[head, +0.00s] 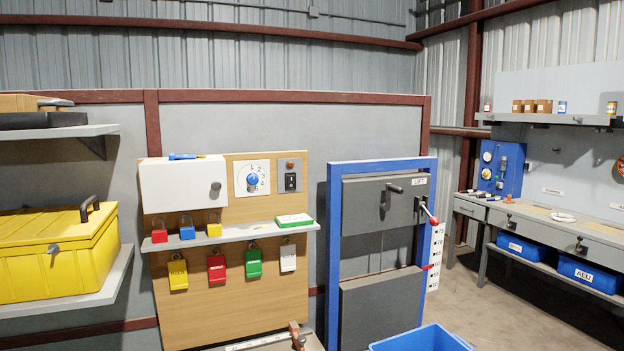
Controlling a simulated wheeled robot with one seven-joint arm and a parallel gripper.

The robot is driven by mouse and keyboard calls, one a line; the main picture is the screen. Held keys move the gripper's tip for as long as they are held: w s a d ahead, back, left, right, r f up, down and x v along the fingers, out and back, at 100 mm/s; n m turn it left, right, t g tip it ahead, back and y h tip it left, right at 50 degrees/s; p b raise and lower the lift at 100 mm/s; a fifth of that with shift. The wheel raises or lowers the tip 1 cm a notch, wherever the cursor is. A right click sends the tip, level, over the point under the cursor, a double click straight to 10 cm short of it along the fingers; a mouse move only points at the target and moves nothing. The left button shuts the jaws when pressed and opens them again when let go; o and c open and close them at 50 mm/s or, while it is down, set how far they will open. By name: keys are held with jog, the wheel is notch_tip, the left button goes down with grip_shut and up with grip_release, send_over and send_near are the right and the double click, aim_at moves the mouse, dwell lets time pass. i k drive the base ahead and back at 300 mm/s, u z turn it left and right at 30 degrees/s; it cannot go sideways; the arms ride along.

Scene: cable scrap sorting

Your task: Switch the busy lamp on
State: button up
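A small grey switch plate (283,171) is fixed to the upper right of the wooden board. It carries a dull orange-brown lamp (290,165), which looks unlit, above a black rocker switch (290,182). I take this to be the busy lamp, but no label on it is legible. The rocker's position is too small to tell. My gripper is not in view.
Left of the switch are a numbered blue dial (252,180) and a white cabinet (184,184). Below, a grey shelf (225,237) juts out, bearing padlocks and a green-white box (294,220). A blue-framed lift (333,260) stands right; a blue bin (425,338) is in front.

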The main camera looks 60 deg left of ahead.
aim_at(291, 181)
jog(key=u, duration=2.25)
